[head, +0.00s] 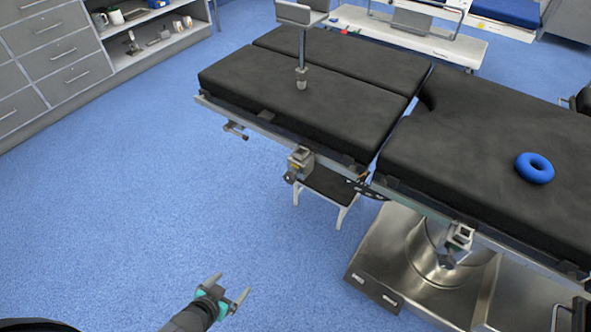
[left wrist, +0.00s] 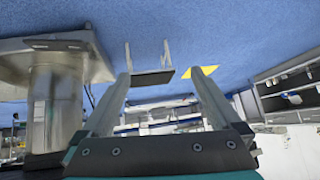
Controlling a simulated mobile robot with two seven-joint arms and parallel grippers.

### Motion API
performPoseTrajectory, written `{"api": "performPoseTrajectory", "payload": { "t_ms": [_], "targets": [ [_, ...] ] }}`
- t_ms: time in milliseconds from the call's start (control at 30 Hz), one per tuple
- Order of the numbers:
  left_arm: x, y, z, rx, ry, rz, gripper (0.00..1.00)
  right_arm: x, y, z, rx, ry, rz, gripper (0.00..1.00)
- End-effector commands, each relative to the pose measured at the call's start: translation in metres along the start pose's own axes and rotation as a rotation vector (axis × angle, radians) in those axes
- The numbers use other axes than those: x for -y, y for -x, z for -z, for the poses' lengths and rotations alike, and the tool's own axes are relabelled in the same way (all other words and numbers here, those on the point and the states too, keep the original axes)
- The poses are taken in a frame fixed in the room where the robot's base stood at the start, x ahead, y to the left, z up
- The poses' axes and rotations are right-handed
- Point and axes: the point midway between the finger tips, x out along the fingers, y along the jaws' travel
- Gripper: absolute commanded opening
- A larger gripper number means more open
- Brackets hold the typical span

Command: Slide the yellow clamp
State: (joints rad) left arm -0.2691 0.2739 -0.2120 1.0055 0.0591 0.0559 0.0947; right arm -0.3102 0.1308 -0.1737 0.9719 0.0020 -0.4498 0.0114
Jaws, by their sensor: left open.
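No clearly yellow clamp shows in the head view. A beige-grey clamp (head: 300,160) sits on the near side rail of the black operating table (head: 330,115). A second metal clamp (head: 460,238) sits farther right along the same side. My left gripper (head: 231,285) is open and empty over the blue floor, below and left of the first clamp and well apart from it. In the left wrist view its two fingers (left wrist: 159,75) are spread with nothing between them up close. My right gripper is not in view.
A blue ring cushion (head: 534,168) lies on the table's right section. A small step stool (head: 333,190) stands under the table, beside the metal base (head: 420,250). A yellow patch (left wrist: 205,71) shows in the left wrist view. The floor at left is clear.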

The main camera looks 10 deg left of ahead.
Motion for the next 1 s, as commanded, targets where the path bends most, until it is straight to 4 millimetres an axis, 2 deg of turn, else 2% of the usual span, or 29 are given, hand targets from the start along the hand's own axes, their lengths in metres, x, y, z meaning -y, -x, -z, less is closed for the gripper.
{"api": "performPoseTrajectory", "payload": {
  "t_ms": [33,100,200,300,400,500,633,1000],
  "targets": [
    [0.005,-0.005,0.033,-0.109,-0.003,-0.01,0.97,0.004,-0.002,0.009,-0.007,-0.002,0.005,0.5],
    [0.006,-0.001,0.081,-0.258,0.0,-0.033,0.97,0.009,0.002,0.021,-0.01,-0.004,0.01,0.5],
    [0.003,0.014,0.143,-0.457,0.003,-0.079,0.97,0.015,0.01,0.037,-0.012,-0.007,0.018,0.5],
    [-0.003,0.036,0.192,-0.621,0.007,-0.13,0.97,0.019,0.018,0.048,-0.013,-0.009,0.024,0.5],
    [-0.01,0.056,0.225,-0.735,0.012,-0.174,0.97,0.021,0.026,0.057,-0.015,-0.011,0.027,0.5],
    [-0.015,0.07,0.242,-0.801,0.016,-0.202,0.97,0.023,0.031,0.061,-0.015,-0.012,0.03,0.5],
    [-0.017,0.075,0.252,-0.829,0.018,-0.215,0.97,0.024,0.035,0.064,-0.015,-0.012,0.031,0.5],
    [-0.024,0.047,0.281,-0.83,0.018,-0.213,0.97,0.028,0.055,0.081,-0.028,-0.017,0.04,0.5]
  ]
}}
